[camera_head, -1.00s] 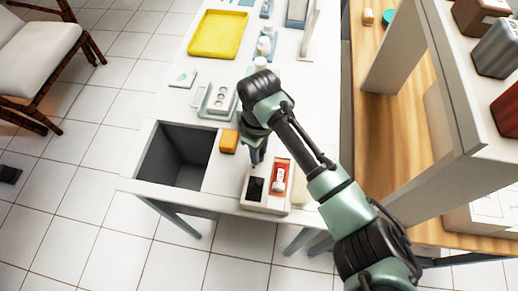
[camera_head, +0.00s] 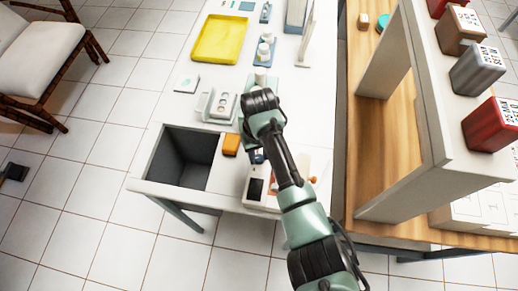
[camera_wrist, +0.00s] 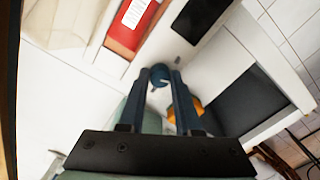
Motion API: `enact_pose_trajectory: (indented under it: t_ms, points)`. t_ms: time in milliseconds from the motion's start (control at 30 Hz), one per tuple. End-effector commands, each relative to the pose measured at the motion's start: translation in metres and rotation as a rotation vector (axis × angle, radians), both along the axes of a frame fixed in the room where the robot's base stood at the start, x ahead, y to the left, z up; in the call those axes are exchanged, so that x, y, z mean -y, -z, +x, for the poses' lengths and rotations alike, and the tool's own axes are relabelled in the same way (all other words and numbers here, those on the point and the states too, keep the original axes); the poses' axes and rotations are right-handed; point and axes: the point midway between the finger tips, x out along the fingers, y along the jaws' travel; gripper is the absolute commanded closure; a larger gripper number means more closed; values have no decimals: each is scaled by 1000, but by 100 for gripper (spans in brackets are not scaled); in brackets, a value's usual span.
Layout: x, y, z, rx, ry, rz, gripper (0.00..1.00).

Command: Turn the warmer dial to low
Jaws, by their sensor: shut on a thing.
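The warmer (camera_head: 250,201) is a white box with a dark window, at the near end of the white counter. My arm covers part of it in the head view. In the wrist view its white body (camera_wrist: 222,50) shows a dark slot and a recess holding a red item (camera_wrist: 125,38) with a white label. A small dark blue dial (camera_wrist: 159,73) with a light mark stands on the warmer's side nearest my gripper. My gripper (camera_wrist: 165,80) is shut on the dial, one finger on each side. In the head view the fingers are mostly hidden behind my arm. Dial markings are not readable.
An orange block (camera_head: 231,144) lies left of my gripper, beside the dark open basin (camera_head: 181,158). A white device (camera_head: 219,104) and a yellow tray (camera_head: 220,38) stand farther back. A shelf with several canisters (camera_head: 477,72) rises at the right.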

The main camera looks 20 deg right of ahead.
Motion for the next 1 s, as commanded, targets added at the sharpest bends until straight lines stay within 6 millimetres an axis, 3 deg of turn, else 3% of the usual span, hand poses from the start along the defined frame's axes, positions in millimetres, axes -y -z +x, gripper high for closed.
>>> enact_pose_trajectory:
  t_ms: [500,1000]
  points:
    - [-1,-2,1,2,334,0,100]
    - [0,-1,2,5,397,-1,100]
